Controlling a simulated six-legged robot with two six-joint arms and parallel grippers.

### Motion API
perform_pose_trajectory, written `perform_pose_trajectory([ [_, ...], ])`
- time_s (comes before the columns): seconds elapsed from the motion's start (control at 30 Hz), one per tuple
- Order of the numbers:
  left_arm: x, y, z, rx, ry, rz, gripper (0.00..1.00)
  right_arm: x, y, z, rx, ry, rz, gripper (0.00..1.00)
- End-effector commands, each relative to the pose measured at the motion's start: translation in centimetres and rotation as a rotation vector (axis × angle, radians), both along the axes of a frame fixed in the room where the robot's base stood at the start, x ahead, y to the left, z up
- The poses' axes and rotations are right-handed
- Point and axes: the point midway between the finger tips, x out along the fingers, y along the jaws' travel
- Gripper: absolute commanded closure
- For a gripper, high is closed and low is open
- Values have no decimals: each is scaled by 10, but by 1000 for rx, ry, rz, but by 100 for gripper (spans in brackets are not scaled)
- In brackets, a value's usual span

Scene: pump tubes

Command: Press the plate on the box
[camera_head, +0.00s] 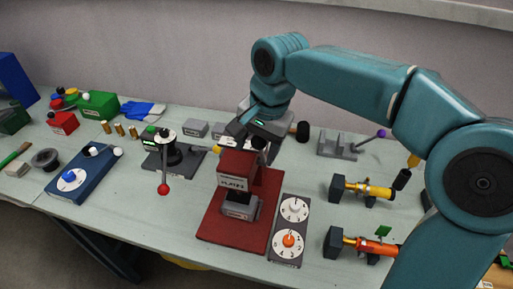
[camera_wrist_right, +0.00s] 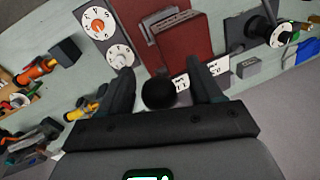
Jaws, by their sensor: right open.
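A red press (camera_head: 237,168) with a white label stands on a dark red base (camera_head: 222,228). A small grey labelled box (camera_head: 240,207) sits on that base at the foot of the press; I cannot make out a separate plate. My right gripper (camera_head: 260,128) is just above and behind the top of the press. In the right wrist view its open fingers (camera_wrist_right: 157,75) lie either side of a black ball knob (camera_wrist_right: 159,93), with gaps visible at both sides. The red press (camera_wrist_right: 187,40) shows just beyond the fingers. My left gripper is not visible.
A grey panel with two dials (camera_head: 290,228) stands right of the base. A lever with a red ball (camera_head: 164,189) stands left. Yellow (camera_head: 368,190) and orange (camera_head: 370,246) cylinders lie at right. Bare tabletop (camera_head: 150,225) shows at front left.

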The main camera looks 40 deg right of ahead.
Motion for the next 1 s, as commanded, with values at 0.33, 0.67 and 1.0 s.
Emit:
perform_pose_trajectory([
  [0.33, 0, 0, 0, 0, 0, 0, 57, 2, 0, -7, 0, -1, 0, 35],
  [0.67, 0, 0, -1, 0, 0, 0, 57, 2, 0, -7, 0, -1, 0, 94],
  [1.0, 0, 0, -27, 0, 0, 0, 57, -8, 12, -19, -60, -52, 2, 94],
])
